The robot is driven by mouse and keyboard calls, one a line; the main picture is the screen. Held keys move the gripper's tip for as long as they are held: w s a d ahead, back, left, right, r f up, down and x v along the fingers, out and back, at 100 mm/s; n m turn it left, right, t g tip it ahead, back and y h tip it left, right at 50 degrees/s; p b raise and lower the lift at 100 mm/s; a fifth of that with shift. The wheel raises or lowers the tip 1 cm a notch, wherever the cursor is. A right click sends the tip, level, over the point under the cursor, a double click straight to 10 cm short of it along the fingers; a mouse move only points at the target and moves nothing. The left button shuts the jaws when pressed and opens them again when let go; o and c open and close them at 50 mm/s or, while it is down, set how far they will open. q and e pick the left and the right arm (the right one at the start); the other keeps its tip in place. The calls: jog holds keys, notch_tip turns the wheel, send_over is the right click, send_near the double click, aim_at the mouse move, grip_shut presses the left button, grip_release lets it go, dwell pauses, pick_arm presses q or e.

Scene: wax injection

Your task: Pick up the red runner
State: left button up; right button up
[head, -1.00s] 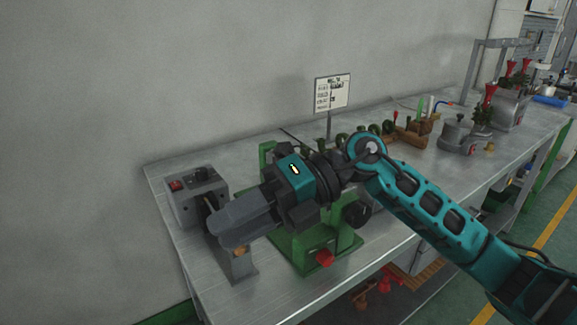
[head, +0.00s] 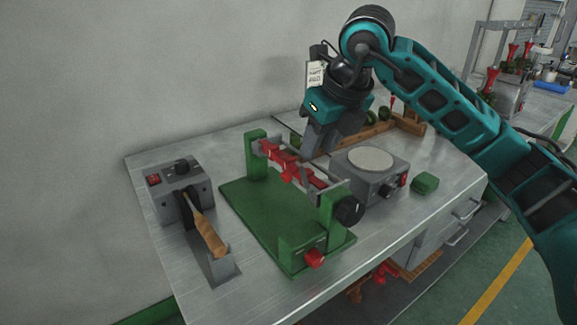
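Several red pieces could be the red runner, and I cannot tell which it is. A branched red piece (head: 290,163) lies along the bar of the green fixture (head: 250,205). A red piece (head: 384,272) is on the shelf below the tabletop. A thin red tip (head: 392,103) stands at the wooden rack (head: 365,133) behind. My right gripper (head: 322,150) points down just behind the fixture bar, between it and the rack. Its fingers overlap in this view, so their opening is hidden. My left gripper is out of view.
A grey soldering-type unit (head: 178,190) with a wooden-handled tool (head: 208,235) stands on the left. A round-topped grey hotplate (head: 370,165) and a green block (head: 425,183) are on the right. Red trees (head: 490,80) stand at the back right. The front table strip is clear.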

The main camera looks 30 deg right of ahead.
aim_at(309, 172)
jog(key=x, duration=0.6)
jog(key=shift+s+f, duration=0.1)
jog(key=shift+f, duration=0.3)
jog(key=shift+r, duration=0.1)
grip_shut()
